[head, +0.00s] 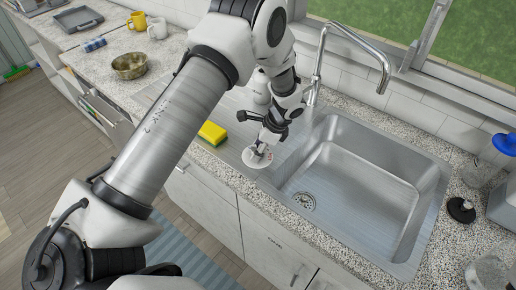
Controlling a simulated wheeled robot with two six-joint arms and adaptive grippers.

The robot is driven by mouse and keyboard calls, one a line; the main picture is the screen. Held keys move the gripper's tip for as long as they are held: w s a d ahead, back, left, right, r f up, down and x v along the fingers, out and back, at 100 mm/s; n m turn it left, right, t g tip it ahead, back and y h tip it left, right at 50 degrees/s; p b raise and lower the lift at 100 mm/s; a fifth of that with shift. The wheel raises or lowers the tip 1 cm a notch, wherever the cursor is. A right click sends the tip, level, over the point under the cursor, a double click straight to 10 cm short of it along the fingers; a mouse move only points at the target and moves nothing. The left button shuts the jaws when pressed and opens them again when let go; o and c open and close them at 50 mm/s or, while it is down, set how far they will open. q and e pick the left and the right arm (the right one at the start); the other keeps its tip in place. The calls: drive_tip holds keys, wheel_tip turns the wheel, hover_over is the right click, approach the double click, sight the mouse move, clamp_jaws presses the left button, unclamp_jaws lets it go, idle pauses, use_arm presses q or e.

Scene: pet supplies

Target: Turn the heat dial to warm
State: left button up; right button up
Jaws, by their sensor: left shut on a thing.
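A small white round disc (252,162) with faint reddish marks lies at the left edge of the sink; it looks like the heat dial's face. My left gripper (260,150) reaches down over it from above. Its fingers are shut on a small part at the disc's middle, which looks like the dial's knob. The fingers and wrist hide most of the knob, and the setting it points to is too small to read. My right gripper is out of view.
A yellow sponge (212,132) lies just left of the dial. The empty steel sink (345,175) with its faucet (352,38) is to the right. A metal bowl (129,66), mugs (137,20) and a grey tray (78,19) stand further left. A black lid-like thing (461,209) lies right of the sink.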

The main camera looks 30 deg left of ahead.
use_arm(q)
drive_tip(key=m+t, duration=0.1)
drive_tip(key=m, duration=0.1)
drive_tip(key=shift+m, duration=0.4)
drive_tip(key=shift+m+t+y+b, duration=0.3)
drive_tip(key=shift+m+b, duration=0.15)
drive_tip(key=shift+m, duration=0.35)
drive_tip(key=m+t+b, duration=0.1)
drive_tip(key=m+b, duration=0.1)
drive_tip(key=m, duration=0.1)
drive_tip(key=shift+w, duration=0.1)
drive_tip(key=shift+r+m+t+b, duration=0.15)
drive_tip(key=shift+m+t+b, duration=0.25)
drive_tip(key=shift+m, duration=0.4)
drive_tip(key=o, duration=1.1)
drive_tip(key=shift+a, duration=0.1)
drive_tip(key=shift+o, duration=0.2)
